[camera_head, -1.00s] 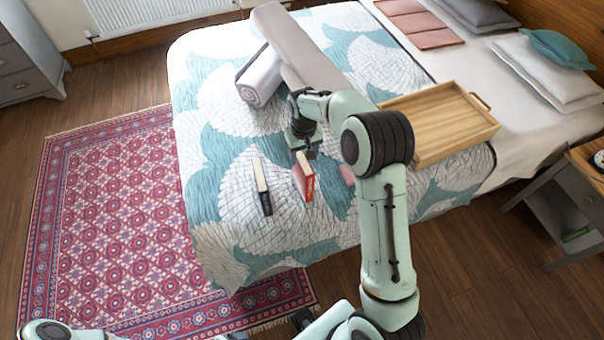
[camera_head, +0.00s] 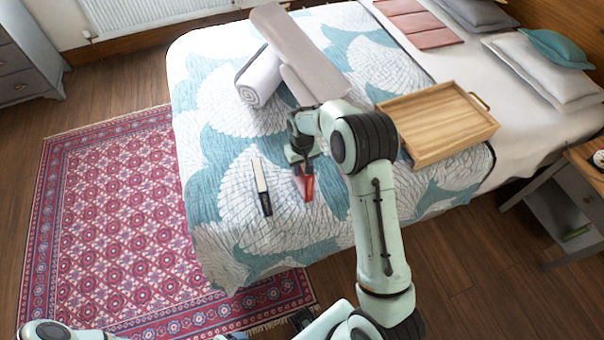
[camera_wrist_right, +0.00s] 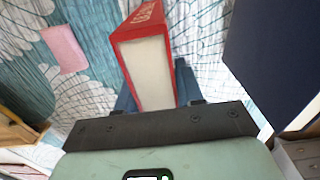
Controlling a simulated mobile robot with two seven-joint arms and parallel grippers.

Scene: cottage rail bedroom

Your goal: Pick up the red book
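The red book (camera_head: 308,188) stands on the patterned bed cover near the bed's foot, partly hidden by my right gripper (camera_head: 301,168). In the right wrist view the red book (camera_wrist_right: 146,55) shows its red cover and pale page edge. It lies between the two dark fingers of my right gripper (camera_wrist_right: 157,92). The fingers are apart, one on each side of the book, with a slight gap seeming to show; firm contact is not visible. My left gripper is not in view.
A dark book with pale pages (camera_head: 262,188) stands just left of the red one. A pink item (camera_wrist_right: 64,48) lies nearby on the cover. A wooden tray (camera_head: 437,147) is to the right; a rolled white towel (camera_head: 260,78) lies behind.

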